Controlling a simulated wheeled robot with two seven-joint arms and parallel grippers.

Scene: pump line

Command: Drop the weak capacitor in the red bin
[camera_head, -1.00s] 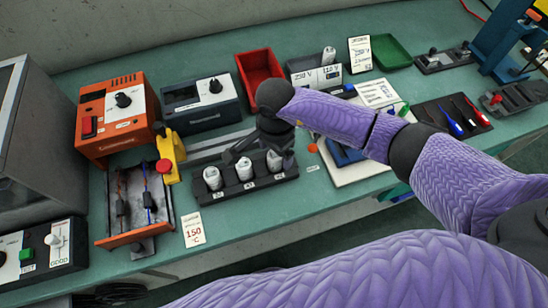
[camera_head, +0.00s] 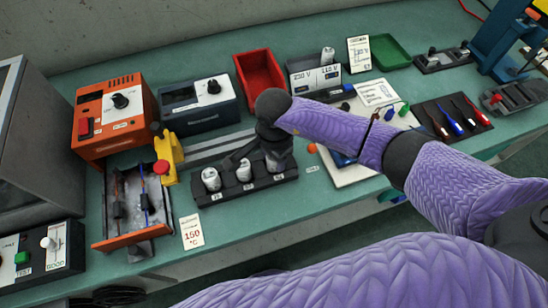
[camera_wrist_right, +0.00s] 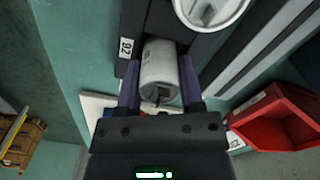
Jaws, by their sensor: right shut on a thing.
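A black rack (camera_head: 236,187) on the bench holds white cylindrical capacitors in a row. The left capacitor (camera_head: 211,179) and the middle capacitor (camera_head: 244,170) stand upright in it. My right gripper (camera_head: 276,158) is at the rack's right-hand place. In the right wrist view its fingers (camera_wrist_right: 160,75) are shut on a light grey capacitor (camera_wrist_right: 159,66), beside a label that seems to read B2. In the head view that capacitor is mostly hidden. The red bin (camera_head: 261,70) stands behind the rack, empty as far as I see; it also shows in the right wrist view (camera_wrist_right: 272,128). My left gripper is out of view.
A two-part holder marked 230 V and 110 V (camera_head: 315,79) stands right of the red bin, with a green tray (camera_head: 390,51) beyond. Left are a blue-grey instrument (camera_head: 200,102), an orange unit (camera_head: 116,117) and an open drawer (camera_head: 133,240). Screwdrivers (camera_head: 451,116) lie right.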

